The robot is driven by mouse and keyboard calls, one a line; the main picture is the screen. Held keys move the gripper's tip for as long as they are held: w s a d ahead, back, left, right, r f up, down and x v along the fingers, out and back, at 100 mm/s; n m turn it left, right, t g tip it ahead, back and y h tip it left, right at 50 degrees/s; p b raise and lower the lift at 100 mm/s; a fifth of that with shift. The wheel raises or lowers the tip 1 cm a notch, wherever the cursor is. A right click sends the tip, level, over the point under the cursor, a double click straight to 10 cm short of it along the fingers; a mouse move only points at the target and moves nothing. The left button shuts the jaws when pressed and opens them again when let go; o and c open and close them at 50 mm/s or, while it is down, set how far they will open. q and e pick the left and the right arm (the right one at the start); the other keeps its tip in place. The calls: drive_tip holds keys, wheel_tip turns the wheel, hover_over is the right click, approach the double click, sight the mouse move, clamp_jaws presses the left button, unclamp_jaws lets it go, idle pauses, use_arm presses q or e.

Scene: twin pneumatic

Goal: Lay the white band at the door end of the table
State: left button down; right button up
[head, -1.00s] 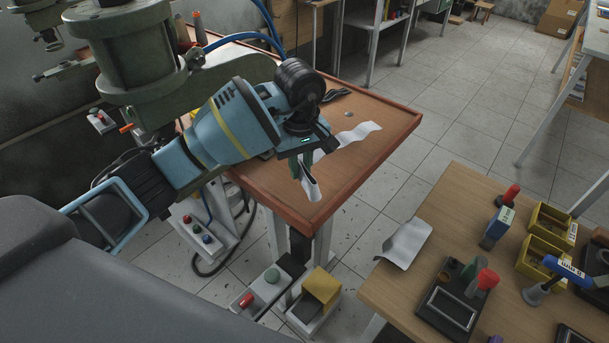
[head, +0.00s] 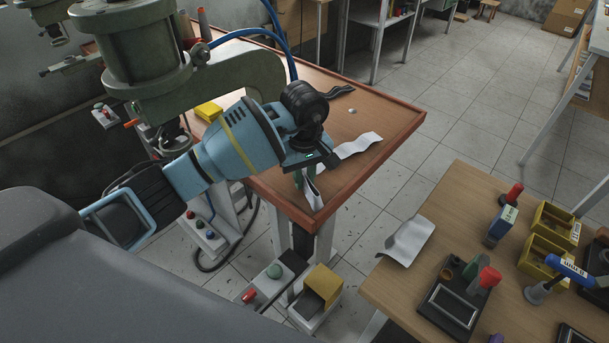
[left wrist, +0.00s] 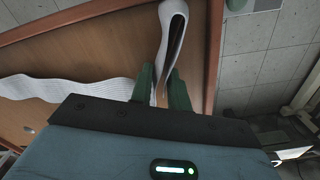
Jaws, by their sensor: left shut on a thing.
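A white band hangs as a narrow folded loop (head: 314,196) from my left gripper (head: 306,178), which is shut on it over the near corner of the brown table (head: 285,187). In the left wrist view the loop (left wrist: 172,35) stands out beyond the green fingers (left wrist: 161,88), over the tabletop near its raised rim. A wavy white strip (head: 357,146) lies on the table just right of the gripper; the left wrist view shows it (left wrist: 60,88) reaching towards the fingers. Whether strip and loop are one piece is hidden. My right gripper is out of view.
A green press (head: 140,50) stands over the table's left part, with a yellow block (head: 208,112) beside it. A dark strip (head: 340,92) lies farther back. A wooden bench (head: 440,235) at right holds another white sheet (head: 408,241), tools and yellow bins.

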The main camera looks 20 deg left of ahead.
use_arm(q)
drive_tip(key=c, duration=1.3)
unclamp_jaws()
drive_tip(key=shift+c, duration=0.2)
wheel_tip(320, 180, up, 12)
drive_tip(key=shift+r, duration=0.1)
